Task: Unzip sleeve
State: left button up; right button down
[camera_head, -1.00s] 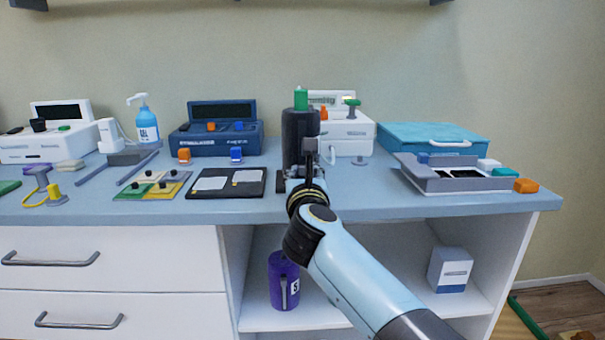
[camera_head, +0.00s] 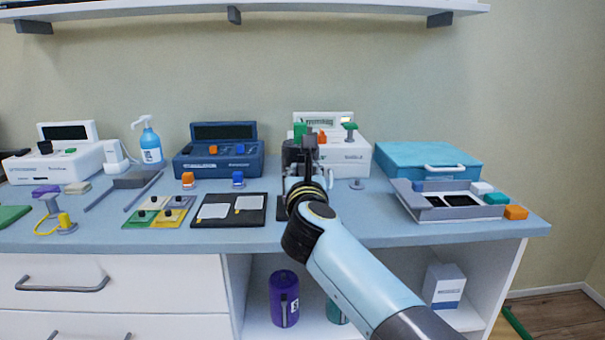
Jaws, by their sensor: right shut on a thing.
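A dark upright sleeve (camera_head: 289,154) with a green top (camera_head: 300,132) stands on the bench, slightly right of the picture's middle. My right gripper (camera_head: 310,145) is in front of it, at its upper part, and covers much of it. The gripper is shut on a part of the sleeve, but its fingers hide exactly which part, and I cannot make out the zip. My left gripper is not in view.
Behind stand a white device (camera_head: 348,158) and a blue device (camera_head: 216,160). A dark board (camera_head: 229,220) lies to the left. A grey tray (camera_head: 458,212) and a teal case (camera_head: 425,160) are at right. A purple bottle (camera_head: 284,297) stands on the shelf below.

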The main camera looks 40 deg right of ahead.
jog(key=shift+r+p, duration=0.35)
jog(key=shift+r, duration=0.55)
jog(key=shift+f, duration=0.15)
jog(key=c, duration=1.3)
grip_release()
jog(key=v, duration=0.7)
jog(key=shift+s+a, duration=0.2)
